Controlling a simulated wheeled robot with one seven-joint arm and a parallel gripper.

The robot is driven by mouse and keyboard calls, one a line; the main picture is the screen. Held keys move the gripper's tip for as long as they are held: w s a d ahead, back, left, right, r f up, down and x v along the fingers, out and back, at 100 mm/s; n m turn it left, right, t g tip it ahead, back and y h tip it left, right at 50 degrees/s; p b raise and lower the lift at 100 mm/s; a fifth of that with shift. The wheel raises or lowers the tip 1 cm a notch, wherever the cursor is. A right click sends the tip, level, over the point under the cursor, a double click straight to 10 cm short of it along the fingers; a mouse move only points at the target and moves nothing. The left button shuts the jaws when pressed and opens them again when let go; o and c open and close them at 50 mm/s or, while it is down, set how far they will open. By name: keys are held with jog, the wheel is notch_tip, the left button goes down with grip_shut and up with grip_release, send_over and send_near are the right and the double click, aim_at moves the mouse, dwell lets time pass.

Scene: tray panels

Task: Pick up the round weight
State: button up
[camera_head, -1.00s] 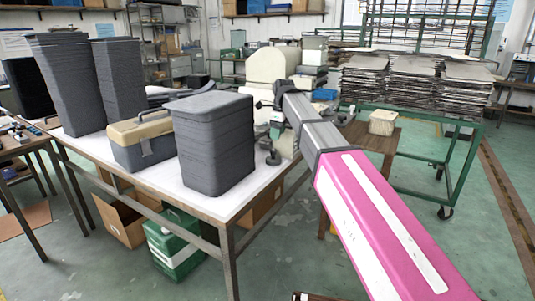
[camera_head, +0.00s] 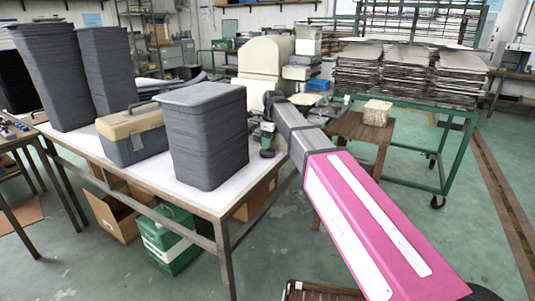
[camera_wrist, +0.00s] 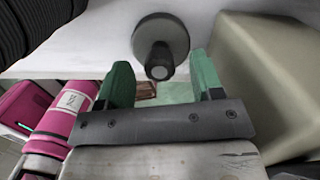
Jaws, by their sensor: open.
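The round weight (camera_wrist: 161,38) shows in the wrist view as a dark grey disc with a knob facing the camera. It is at the top middle, against the white table top (camera_wrist: 95,45). My gripper (camera_wrist: 162,78) has two green fingers spread apart, with nothing between them. The weight's knob lies just beyond and between the fingertips in the picture; I see no contact.
A tall stack of grey trays (camera_head: 208,140) stands left of my arm, with a toolbox (camera_head: 133,135) beyond it. A beige rounded block (camera_wrist: 265,75) is close on the right in the wrist view. A wooden side table (camera_head: 365,130) stands right of the table.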

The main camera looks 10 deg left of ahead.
notch_tip(320, 180, down, 2)
jog(key=shift+a+f, duration=0.15)
jog(key=shift+f, duration=0.1)
grip_shut()
jog(key=shift+r, duration=0.1)
